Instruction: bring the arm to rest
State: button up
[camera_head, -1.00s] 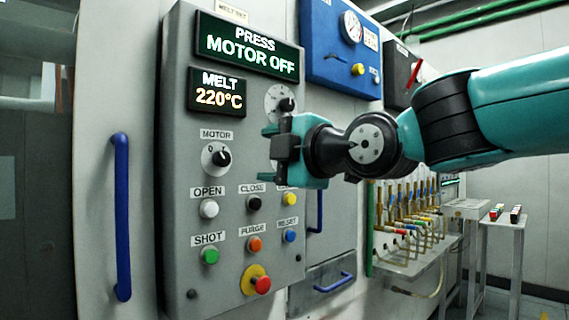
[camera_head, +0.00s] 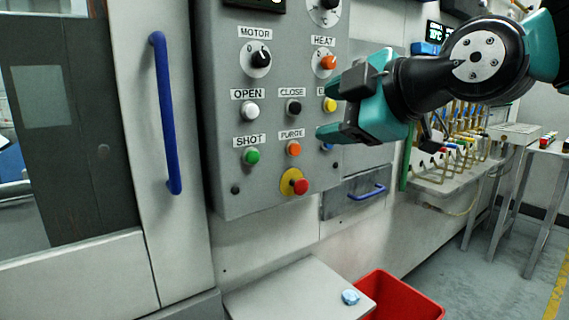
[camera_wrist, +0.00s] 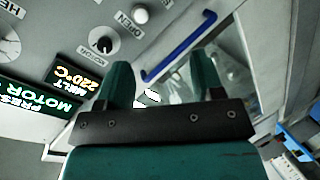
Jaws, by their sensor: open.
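My gripper (camera_head: 327,110) is open and empty at the right side of the grey control panel (camera_head: 225,190) in the head view. It partly covers the yellow button (camera_head: 329,104) and the blue button (camera_head: 326,147). Whether it touches the panel cannot be told. In the wrist view, the two teal fingers of my gripper (camera_wrist: 162,78) stand apart with nothing held between them. The motor knob (camera_head: 260,58) and the orange heat knob (camera_head: 326,63) are in plain view.
A blue door handle (camera_head: 165,112) stands left of the panel. A red emergency button (camera_head: 299,186) is below my gripper. A red bin (camera_head: 405,300) and a grey table (camera_head: 290,292) with a small light-blue item (camera_head: 350,297) are below. Hoses and valves (camera_head: 455,150) are at right.

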jog(key=s+d+f+m+g+h, duration=0.25)
jog(key=s+f+m+g, duration=0.35)
jog(key=s+f, duration=0.45)
jog(key=s+d+f+m+g+h, duration=0.2)
jog(key=s+d+f+m+g, duration=0.3)
jog(key=s+f, duration=0.5)
notch_tip(320, 180, up, 12)
jog(key=m+p, duration=0.1)
jog(key=p, duration=1.1)
jog(key=shift+w+a+m, duration=0.25)
jog(key=shift+w+m, duration=0.05)
jog(key=shift+w, duration=0.15)
